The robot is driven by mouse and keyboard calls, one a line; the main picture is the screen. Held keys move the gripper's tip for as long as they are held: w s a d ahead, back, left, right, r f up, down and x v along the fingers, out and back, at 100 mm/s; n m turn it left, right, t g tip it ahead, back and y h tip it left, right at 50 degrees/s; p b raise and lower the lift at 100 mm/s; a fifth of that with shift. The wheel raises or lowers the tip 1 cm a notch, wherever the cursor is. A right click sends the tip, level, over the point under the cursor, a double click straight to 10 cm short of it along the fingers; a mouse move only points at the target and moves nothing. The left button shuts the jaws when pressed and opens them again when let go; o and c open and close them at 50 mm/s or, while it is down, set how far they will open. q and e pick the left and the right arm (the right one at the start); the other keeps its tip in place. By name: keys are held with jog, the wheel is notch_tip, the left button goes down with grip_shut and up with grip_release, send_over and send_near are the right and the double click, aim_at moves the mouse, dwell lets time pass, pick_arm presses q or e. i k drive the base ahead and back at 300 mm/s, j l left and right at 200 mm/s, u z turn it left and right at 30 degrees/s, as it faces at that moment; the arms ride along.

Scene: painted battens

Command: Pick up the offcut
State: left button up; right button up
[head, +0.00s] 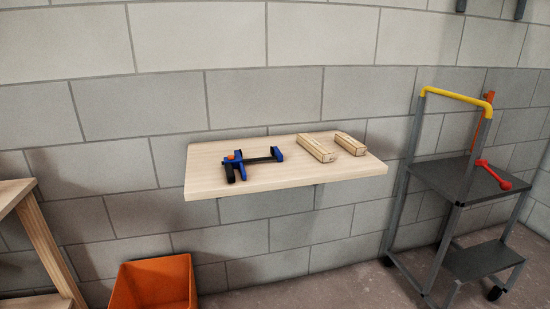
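Two pale wooden pieces lie on the wall shelf (275,179). The longer piece (317,148) lies right of the shelf's middle. The shorter piece (350,144) lies to its right, near the shelf's right end, with a small gap between them. Either may be the offcut; I cannot tell for certain, though the right one is smaller. A blue and black clamp (254,161) with an orange part lies on the left half of the shelf, apart from the wood. Neither of my grippers is in view.
An orange bin (155,284) stands on the floor below the shelf's left end. A grey wheeled step stand (450,180) with a yellow rail is at right, with a red tool (493,174) on it. A wooden bench (45,235) edges in at left. A block wall is behind.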

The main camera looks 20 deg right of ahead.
aim_at(356, 148)
jog(key=i+l, duration=0.45)
jog(key=l, duration=0.2)
jog(key=i+l+z, duration=0.1)
jog(key=i+l, duration=0.4)
jog(key=l, duration=0.1)
